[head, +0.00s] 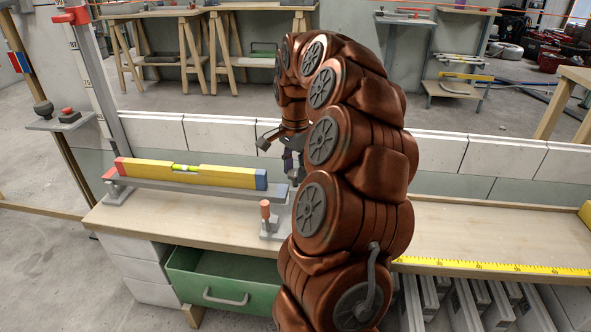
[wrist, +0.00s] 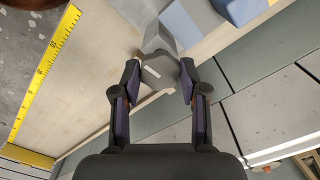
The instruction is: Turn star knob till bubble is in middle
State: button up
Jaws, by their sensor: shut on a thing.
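The yellow spirit level (head: 215,175) lies along a grey bar (head: 195,187) on the bench. It has a red left end, a blue right end and a green vial (head: 184,168) near its middle. The bubble is too small to place. In the wrist view, the grey star knob (wrist: 158,72) with a white mark sits between the fingertips of my gripper (wrist: 155,85), which is shut on it. The level's blue end (wrist: 240,10) shows at the top. In the head view my gripper (head: 292,160) is beyond the level's blue end, partly behind my arm, and the knob cannot be made out.
A post with an orange top (head: 265,208) stands at the bench's front, close to my arm. A yellow measuring strip (head: 480,267) runs along the front edge at right. A green drawer (head: 220,285) stands open below. A low white block wall (head: 215,135) runs behind the bench.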

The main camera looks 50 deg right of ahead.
aim_at(295, 172)
jog(key=m+p, duration=0.1)
jog(key=m, duration=0.4)
jog(key=shift+s+d, duration=0.1)
jog(key=shift+s, duration=0.05)
jog(key=shift+m+p, duration=1.35)
jog(key=shift+m, duration=0.95)
jog(key=o, duration=1.1)
jog(key=shift+o, duration=0.2)
notch_tip(295, 172, up, 12)
